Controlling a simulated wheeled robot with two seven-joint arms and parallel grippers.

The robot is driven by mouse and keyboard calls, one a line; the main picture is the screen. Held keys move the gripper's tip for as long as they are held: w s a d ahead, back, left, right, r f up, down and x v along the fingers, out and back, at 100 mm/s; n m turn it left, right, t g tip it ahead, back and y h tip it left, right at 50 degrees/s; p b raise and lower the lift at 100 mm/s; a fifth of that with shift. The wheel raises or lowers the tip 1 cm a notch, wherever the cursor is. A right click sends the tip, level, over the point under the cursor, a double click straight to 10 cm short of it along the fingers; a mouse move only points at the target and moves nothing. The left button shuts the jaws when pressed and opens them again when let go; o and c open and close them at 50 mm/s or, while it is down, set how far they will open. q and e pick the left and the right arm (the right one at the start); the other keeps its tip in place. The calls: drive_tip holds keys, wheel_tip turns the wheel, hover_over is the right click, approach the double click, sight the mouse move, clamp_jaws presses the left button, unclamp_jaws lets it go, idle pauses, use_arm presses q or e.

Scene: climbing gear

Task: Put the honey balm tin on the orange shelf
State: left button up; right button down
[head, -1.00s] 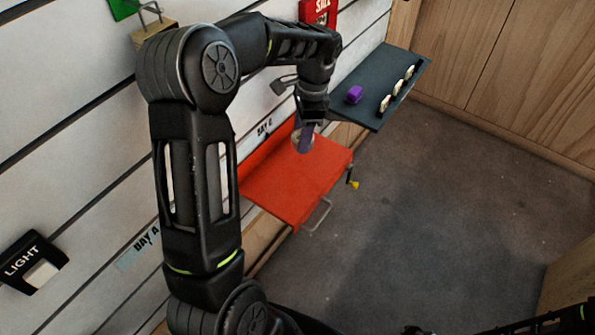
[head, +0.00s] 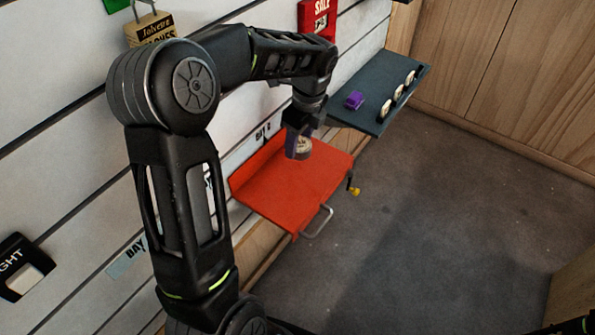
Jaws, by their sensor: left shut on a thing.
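My left gripper (head: 298,146) points down over the back right part of the orange shelf (head: 285,189).
A dark grey shelf (head: 365,111) to the right holds a purple item (head: 354,100) and several round tins (head: 398,92). A wire loop (head: 319,222) and a yellow-tipped hook (head: 353,188) are at the orange shelf's edge. A light switch (head: 22,270) is at left. Most of the orange shelf is bare.

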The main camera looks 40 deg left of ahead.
sight(303, 145)
use_arm(q)
wheel_tip(303, 145, down, 4)
drive_tip(key=shift+f, duration=0.1)
drive_tip(key=shift+f+b, duration=0.65)
drive_tip(key=shift+f, duration=1.8)
drive_tip(key=shift+f, duration=0.15)
drive_tip(key=o, duration=1.4)
drive_tip(key=r, duration=0.4)
drive_tip(key=d+r+p, duration=0.1)
drive_tip(key=r, duration=0.7)
drive_tip(key=shift+d+r+p, duration=0.15)
drive_tip(key=shift+d+p, duration=0.25)
